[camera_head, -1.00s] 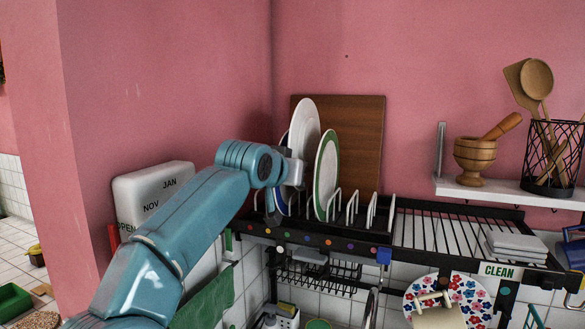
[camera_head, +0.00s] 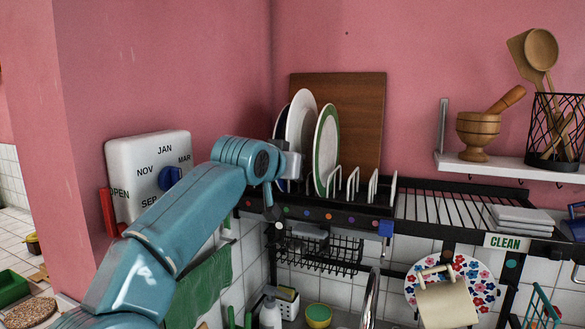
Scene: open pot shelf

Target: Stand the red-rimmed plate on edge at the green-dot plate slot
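No plate with a clearly red rim shows in the head view. A blue-rimmed plate (camera_head: 280,125), a white plate (camera_head: 301,112) and a green-rimmed plate (camera_head: 327,150) stand on edge at the left of the black rack (camera_head: 330,208). I cannot tell the white plate's rim colour. A row of small coloured dots runs along the rack's front; I cannot surely pick out the green one. My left gripper (camera_head: 289,166) is at the plates and covers part of them. Its fingers are not clear enough to tell what they hold. My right gripper is not in view.
White wire dividers (camera_head: 353,185) right of the plates are empty. A wooden board (camera_head: 360,120) stands behind. The slatted rack right of them is bare up to a stack of white dishes (camera_head: 521,218). A shelf with a mortar (camera_head: 480,135) is above right.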

